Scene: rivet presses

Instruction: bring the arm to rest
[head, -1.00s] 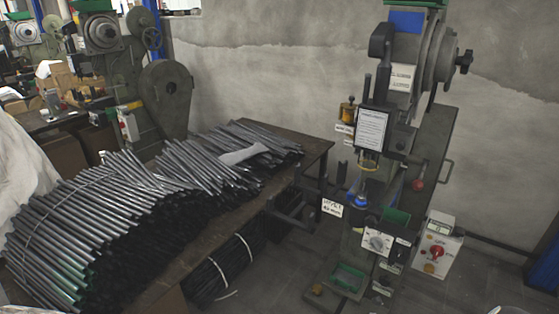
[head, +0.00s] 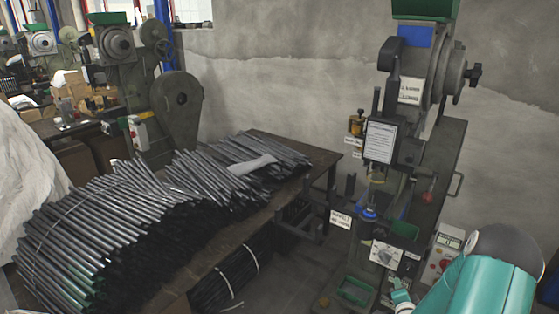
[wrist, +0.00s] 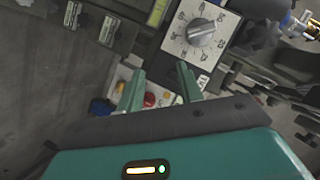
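My gripper (wrist: 160,84) shows in the wrist view with its two teal fingers apart and nothing between them. Beyond the fingers is a grey control panel with a dial (wrist: 203,33). A red button (wrist: 150,99) shows between the fingers, further off. In the head view my teal arm enters at the lower right, in front of the rivet press (head: 400,140). The same dial panel (head: 386,254) is just up and left of it. A small teal part near the bottom edge may be the gripper, but its fingers cannot be made out there.
A wooden table (head: 318,160) carries a large pile of dark metal tubes (head: 110,215). More tubes lie beneath it. A white control box (head: 441,246) stands behind my arm, partly hidden. Another green press (head: 178,110) stands at the back left. Bare wall (head: 280,70) lies behind.

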